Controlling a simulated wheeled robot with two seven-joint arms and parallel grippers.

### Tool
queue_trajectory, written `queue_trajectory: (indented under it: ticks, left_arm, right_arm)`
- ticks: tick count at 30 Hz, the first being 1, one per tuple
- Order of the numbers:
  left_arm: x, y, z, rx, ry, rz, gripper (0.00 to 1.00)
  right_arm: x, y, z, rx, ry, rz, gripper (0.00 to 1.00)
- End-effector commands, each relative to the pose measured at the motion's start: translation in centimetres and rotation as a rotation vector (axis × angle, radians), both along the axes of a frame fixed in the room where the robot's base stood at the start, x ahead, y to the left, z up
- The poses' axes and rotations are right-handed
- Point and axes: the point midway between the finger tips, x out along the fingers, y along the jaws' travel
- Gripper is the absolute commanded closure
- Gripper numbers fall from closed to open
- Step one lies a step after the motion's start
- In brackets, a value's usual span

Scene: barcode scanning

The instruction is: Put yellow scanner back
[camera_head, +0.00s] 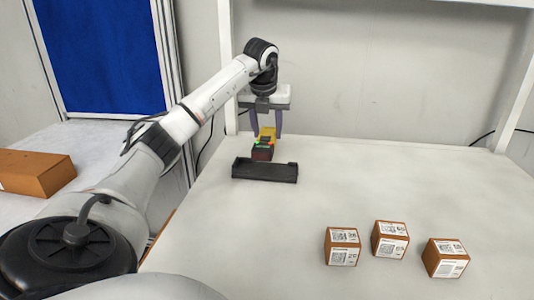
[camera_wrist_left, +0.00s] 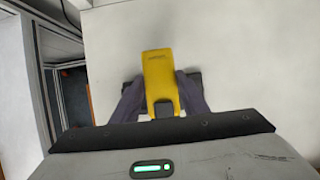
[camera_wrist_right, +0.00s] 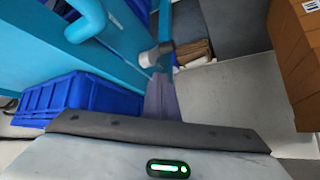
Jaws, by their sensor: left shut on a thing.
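The yellow scanner (camera_head: 266,133) hangs in my left gripper (camera_head: 267,136) at the back left of the table. Its black front end points down toward the black holder (camera_head: 265,173). The scanner is above or just behind the holder; I cannot tell whether they touch. In the left wrist view the scanner (camera_wrist_left: 160,72) lies between the two fingers, which press on its sides. Part of the dark holder (camera_wrist_left: 194,77) shows behind the fingers there. My right gripper (camera_wrist_right: 163,98) shows only in the right wrist view, with its fingers together and nothing between them.
Three small labelled brown boxes (camera_head: 342,246), (camera_head: 389,239), (camera_head: 445,258) stand at the front right of the white table (camera_head: 370,180). The table between them and the holder is clear. A brown box (camera_head: 38,173) is on the left surface. A blue crate (camera_wrist_right: 82,97) shows in the right wrist view.

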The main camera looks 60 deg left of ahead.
Motion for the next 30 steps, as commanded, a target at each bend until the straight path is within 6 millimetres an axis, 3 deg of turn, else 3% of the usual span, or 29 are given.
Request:
queue_trajectory:
  ticks: [3, 15, 28, 29, 30]
  left_arm:
    - [-0.1, 0.1, -2.1, 0.003, 0.000, 0.000, 0.89]
    - [0.0, 0.0, -6.7, 0.002, -0.002, -0.002, 0.89]
    - [0.1, 0.0, -7.3, 0.002, -0.004, -0.002, 0.89]
    - [0.1, 0.0, -7.3, 0.001, -0.003, -0.002, 0.55]
    - [0.1, 0.0, -7.3, 0.001, -0.003, -0.002, 0.48]
  right_arm:
    - [0.0, 0.0, -0.4, 0.000, 0.000, 0.000, 1.00]
    - [0.0, 0.0, -0.8, 0.000, 0.001, 0.000, 1.00]
    - [0.0, 0.0, -1.0, 0.000, 0.001, 0.000, 1.00]
    - [0.0, 0.0, -0.9, 0.000, 0.001, 0.000, 1.00]
    - [0.0, 0.0, -0.9, 0.000, 0.001, 0.000, 1.00]
